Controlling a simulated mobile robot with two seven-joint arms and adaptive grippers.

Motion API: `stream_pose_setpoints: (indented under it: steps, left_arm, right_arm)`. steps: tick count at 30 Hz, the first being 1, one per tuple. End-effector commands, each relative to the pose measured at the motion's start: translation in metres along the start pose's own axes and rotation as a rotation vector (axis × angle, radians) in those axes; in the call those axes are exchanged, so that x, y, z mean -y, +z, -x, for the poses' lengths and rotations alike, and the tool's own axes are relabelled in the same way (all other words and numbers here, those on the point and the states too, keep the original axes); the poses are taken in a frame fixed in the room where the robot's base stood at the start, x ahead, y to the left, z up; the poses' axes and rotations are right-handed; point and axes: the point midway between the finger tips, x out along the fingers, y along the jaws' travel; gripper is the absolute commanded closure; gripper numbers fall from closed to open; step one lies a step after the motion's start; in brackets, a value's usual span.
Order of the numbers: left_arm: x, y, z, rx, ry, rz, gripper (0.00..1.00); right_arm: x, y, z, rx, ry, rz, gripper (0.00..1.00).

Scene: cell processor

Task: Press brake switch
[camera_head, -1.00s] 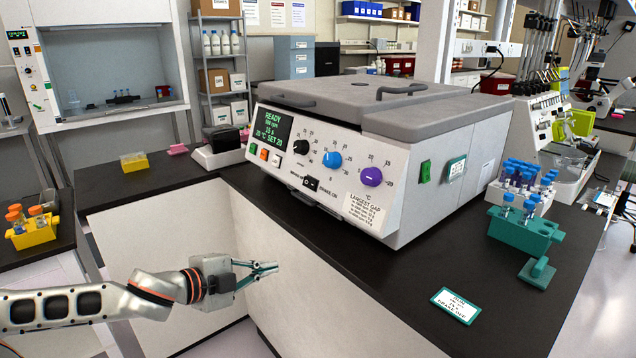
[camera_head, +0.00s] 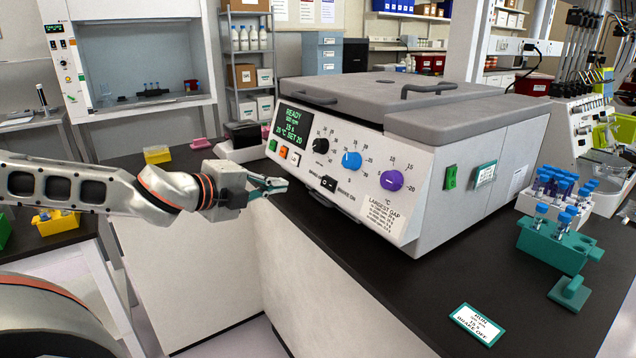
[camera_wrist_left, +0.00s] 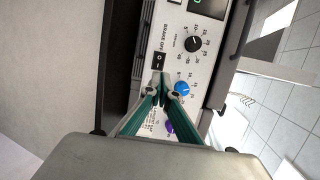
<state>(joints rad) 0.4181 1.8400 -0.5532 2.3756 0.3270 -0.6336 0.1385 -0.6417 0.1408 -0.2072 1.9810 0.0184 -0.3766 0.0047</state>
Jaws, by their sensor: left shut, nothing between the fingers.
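The brake switch (camera_head: 328,184) is a small black rocker low on the white sloped front panel of the cell processor (camera_head: 425,205). Brake lettering is printed beside it. In the left wrist view the brake switch (camera_wrist_left: 158,62) lies just beyond the fingertips. My left gripper (camera_head: 284,184) is shut and empty, with teal fingers pointing right toward the panel. It is in front of the panel's left part, left of the switch and apart from it in the head view. In the left wrist view the left gripper (camera_wrist_left: 161,78) lines up closely with the switch; contact cannot be told.
The panel also carries a black knob (camera_head: 321,146), a blue knob (camera_head: 351,160), a purple knob (camera_head: 391,181) and an orange button (camera_head: 283,152). The bench front is clear.

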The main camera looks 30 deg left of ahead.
Motion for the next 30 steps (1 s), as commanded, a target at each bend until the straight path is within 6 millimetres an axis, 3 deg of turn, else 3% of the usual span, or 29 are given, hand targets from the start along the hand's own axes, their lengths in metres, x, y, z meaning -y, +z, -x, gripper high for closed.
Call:
stream_pose_setpoints:
  steps: [8,24,30]
  left_arm:
    - [-0.002,-0.001,-0.007,-0.001,0.002,-0.001,1.0]
    - [-0.009,-0.001,-0.054,-0.002,0.01,0.0,1.0]
    - [-0.011,-0.001,-0.079,-0.001,0.014,-0.001,1.0]
  right_arm:
    - [0.001,0.003,-0.001,0.002,-0.001,0.0,0.6]
    - [-0.005,0.026,-0.017,0.013,0.015,0.029,0.6]
    - [-0.004,0.045,-0.024,0.033,0.017,0.042,0.6]
